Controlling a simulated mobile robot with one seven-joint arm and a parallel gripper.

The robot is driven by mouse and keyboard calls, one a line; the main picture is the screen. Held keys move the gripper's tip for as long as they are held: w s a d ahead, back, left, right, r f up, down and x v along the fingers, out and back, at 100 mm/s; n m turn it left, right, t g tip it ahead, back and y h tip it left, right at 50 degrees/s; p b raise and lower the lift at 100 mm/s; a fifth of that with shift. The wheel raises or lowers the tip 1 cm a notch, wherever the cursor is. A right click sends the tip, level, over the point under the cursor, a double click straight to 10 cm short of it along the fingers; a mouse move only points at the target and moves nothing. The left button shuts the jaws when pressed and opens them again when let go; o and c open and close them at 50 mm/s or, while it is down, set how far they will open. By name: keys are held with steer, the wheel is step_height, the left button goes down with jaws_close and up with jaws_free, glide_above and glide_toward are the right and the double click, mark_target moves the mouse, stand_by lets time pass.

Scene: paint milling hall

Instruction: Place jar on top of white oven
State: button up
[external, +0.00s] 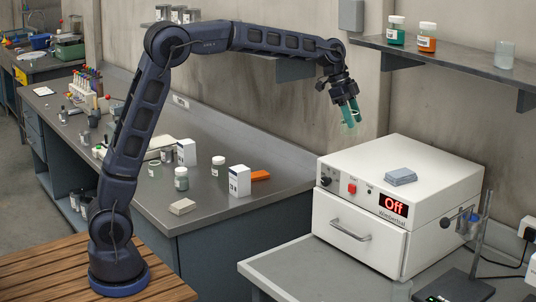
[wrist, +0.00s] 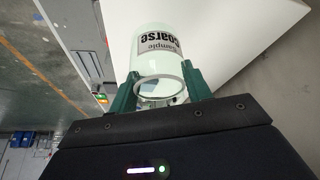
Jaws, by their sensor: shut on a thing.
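My gripper (external: 351,116) hangs from the arm with its green fingers pointing down, above the back left part of the white oven (external: 345,220) and clear of its top. In the wrist view my gripper (wrist: 160,92) is shut on a pale jar (wrist: 155,57) with a label that reads "Sample coarse", upside down in the picture. In the external view the jar is mostly hidden by the fingers. The oven's white top (wrist: 235,25) shows behind the jar in the wrist view. The oven door is shut and its display reads "Off".
A wall shelf (external: 450,62) with jars is at the upper right. A stand (external: 480,235) is beside the oven. Small jars and boxes stand on the long bench (external: 215,205).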

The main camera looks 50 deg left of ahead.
steer(key=shift+f, duration=3.9)
steer(key=shift+f, duration=0.2)
steer(key=o, duration=0.9)
steer(key=shift+o, duration=0.2)
steer(key=shift+r, duration=0.1)
